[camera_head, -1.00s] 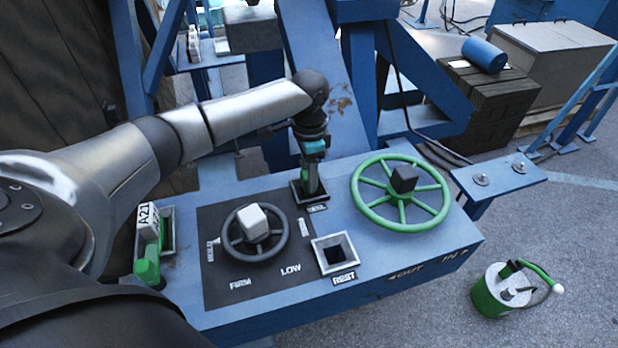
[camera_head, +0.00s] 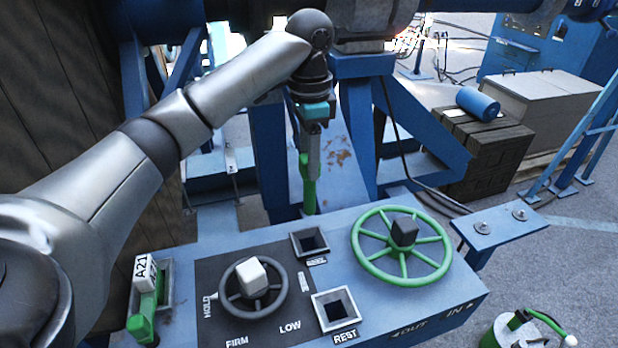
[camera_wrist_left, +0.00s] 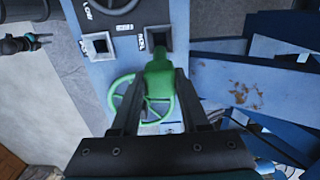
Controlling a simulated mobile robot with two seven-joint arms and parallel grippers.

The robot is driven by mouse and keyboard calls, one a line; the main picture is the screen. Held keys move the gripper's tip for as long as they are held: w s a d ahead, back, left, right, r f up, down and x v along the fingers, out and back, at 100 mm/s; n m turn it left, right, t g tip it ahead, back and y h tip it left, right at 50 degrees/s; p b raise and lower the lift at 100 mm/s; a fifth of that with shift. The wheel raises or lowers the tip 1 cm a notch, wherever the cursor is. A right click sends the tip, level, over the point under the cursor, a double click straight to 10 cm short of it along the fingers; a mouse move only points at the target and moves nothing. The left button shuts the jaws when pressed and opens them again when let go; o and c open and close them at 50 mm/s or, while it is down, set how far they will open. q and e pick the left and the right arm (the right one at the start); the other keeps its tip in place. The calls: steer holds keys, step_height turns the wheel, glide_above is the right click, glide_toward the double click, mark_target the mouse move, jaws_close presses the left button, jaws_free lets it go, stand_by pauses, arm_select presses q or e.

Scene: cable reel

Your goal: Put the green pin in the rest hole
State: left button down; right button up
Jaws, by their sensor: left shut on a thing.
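My left gripper (camera_head: 309,150) is shut on the green pin (camera_head: 309,190), which hangs roughly upright in the air above and behind the back square hole (camera_head: 310,241). In the left wrist view the pin (camera_wrist_left: 160,78) sits between both fingers (camera_wrist_left: 158,88). The rest hole (camera_head: 335,308) is a square metal-rimmed socket nearer the front of the panel, labelled REST, and it is empty. It also shows in the left wrist view (camera_wrist_left: 97,46). A dark gripper with a teal band (camera_wrist_left: 28,43), apparently my right one, is small at that view's left edge; its jaw state is unclear.
A green handwheel (camera_head: 402,245) stands right of the holes, and a grey wheel with a white knob (camera_head: 252,277) stands left. A green lever with an A21 tag (camera_head: 146,305) is at the panel's left end. A green canister (camera_head: 515,330) stands on the floor at right.

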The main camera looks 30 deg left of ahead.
arm_select(q)
steer(key=shift+r+p, duration=0.4)
steer(key=shift+r, duration=0.5)
steer(key=shift+r+p, duration=1.35)
steer(key=shift+p, duration=0.3)
steer(key=shift+r+p, duration=0.3)
steer(key=shift+r, duration=3.6)
steer(key=shift+f, duration=0.1)
